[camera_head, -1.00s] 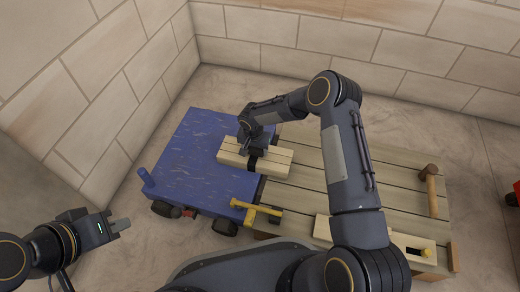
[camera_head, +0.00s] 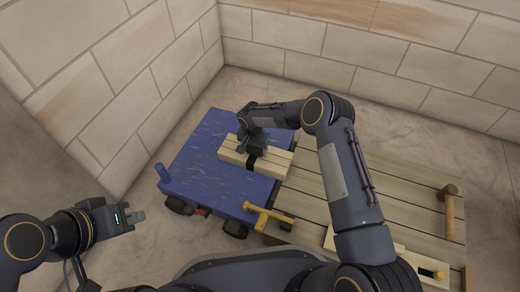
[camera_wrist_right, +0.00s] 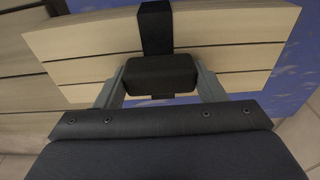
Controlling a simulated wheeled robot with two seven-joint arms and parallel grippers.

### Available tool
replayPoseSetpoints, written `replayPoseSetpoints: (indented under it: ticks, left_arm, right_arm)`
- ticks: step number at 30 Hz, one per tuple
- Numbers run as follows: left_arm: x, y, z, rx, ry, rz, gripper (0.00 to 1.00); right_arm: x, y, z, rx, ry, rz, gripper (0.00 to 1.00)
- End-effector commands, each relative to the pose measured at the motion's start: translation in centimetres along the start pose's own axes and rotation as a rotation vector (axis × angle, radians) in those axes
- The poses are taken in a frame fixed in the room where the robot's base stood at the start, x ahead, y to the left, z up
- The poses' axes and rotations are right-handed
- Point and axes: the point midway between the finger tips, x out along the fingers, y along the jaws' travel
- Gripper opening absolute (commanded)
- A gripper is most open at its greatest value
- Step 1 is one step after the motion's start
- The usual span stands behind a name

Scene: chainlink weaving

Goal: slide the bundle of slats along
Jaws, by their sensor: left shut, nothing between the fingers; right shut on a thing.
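The bundle of slats (camera_head: 277,160) is pale wood with a black strap around its middle. It lies mostly on the blue cart top (camera_head: 195,165), with its right end near the seam to the slatted wooden bench (camera_head: 325,190). My right gripper (camera_head: 252,154) is over the middle of the bundle. In the right wrist view its two fingers (camera_wrist_right: 160,82) are shut on the black block on the strap, and the bundle (camera_wrist_right: 230,52) lies under them. My left gripper (camera_head: 138,215) is shut and empty, left of the cart and away from the bundle.
A yellow bar (camera_head: 268,213) lies across the seam at the near side. A mallet (camera_head: 449,212) lies on the bench's right side. The cart top left of the bundle is clear.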

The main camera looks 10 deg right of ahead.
Motion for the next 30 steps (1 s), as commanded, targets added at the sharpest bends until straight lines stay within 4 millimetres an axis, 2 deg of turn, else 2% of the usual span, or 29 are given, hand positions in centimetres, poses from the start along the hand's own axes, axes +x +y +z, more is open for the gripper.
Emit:
replayPoseSetpoints:
  ticks: [30]
  left_arm:
    - [0.0,0.0,0.0,0.000,0.000,0.000,0.00]
  right_arm:
    - [-0.1,-7.2,0.0,0.000,0.002,-0.003,0.09]
